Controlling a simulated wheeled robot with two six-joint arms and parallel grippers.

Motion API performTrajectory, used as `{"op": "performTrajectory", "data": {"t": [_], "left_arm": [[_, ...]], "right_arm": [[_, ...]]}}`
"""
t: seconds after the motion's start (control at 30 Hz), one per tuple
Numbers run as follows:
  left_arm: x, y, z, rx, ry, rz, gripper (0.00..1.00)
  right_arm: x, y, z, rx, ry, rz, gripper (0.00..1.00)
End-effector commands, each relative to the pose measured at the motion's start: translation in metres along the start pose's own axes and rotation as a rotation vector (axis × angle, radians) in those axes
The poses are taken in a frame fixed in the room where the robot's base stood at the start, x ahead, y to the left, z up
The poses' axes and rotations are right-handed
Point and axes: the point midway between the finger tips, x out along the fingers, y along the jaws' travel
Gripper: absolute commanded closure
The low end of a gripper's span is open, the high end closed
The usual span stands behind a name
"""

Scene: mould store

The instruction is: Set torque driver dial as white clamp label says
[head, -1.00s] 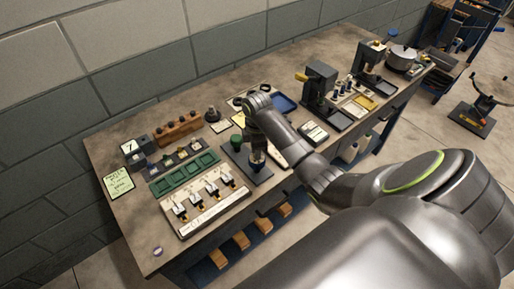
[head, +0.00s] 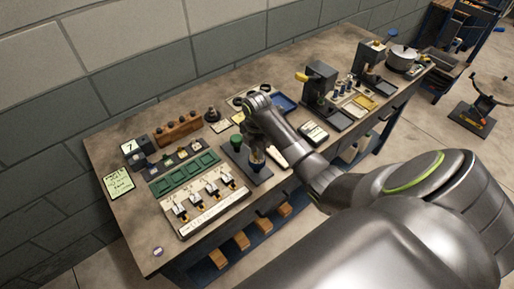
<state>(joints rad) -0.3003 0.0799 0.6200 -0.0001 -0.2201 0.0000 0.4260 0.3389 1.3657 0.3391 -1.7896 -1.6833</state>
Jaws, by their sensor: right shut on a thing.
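My right gripper (head: 257,146) points down over a dark square stand (head: 243,171) and is shut on a small upright thing (head: 257,157), which looks like the torque driver. My own wrist hides most of it, and its dial cannot be read. A pale board (head: 187,227) with several white clamps (head: 212,188) lies left of the stand. A strip of writing runs along its front, too small to read. I cannot tell which clamp label is meant. My left gripper is not in view.
A green tray (head: 186,173) and a wooden block (head: 178,131) with holes sit behind the clamps. A green-topped thing (head: 237,142) stands close beside my gripper. A black press (head: 318,84) stands to the right. The bench's front left corner is mostly clear.

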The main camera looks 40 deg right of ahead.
Motion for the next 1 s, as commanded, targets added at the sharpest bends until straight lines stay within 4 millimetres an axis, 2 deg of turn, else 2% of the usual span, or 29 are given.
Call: {"op": "performTrajectory", "data": {"t": [0.13,0.43,0.57,0.6,0.9,1.0], "left_arm": [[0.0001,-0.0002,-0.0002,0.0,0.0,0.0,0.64],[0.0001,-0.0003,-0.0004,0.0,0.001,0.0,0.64],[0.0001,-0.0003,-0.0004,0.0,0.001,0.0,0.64],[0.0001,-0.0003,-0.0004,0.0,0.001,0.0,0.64],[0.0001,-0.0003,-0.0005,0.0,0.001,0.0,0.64],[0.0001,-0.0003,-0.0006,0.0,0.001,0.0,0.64]], "right_arm": [[0.0009,-0.0007,-0.0001,-0.088,0.001,-0.002,0.96],[0.0009,-0.0007,-0.0001,-0.101,0.001,-0.002,0.96],[0.0009,-0.0007,-0.0001,-0.171,0.001,-0.002,0.96],[0.0009,-0.0007,-0.0001,-0.173,0.001,-0.002,0.78],[0.0004,-0.0003,-0.0001,-0.17,0.001,-0.001,0.39],[0.0002,-0.0001,-0.0001,-0.17,0.0,-0.001,0.36]]}}
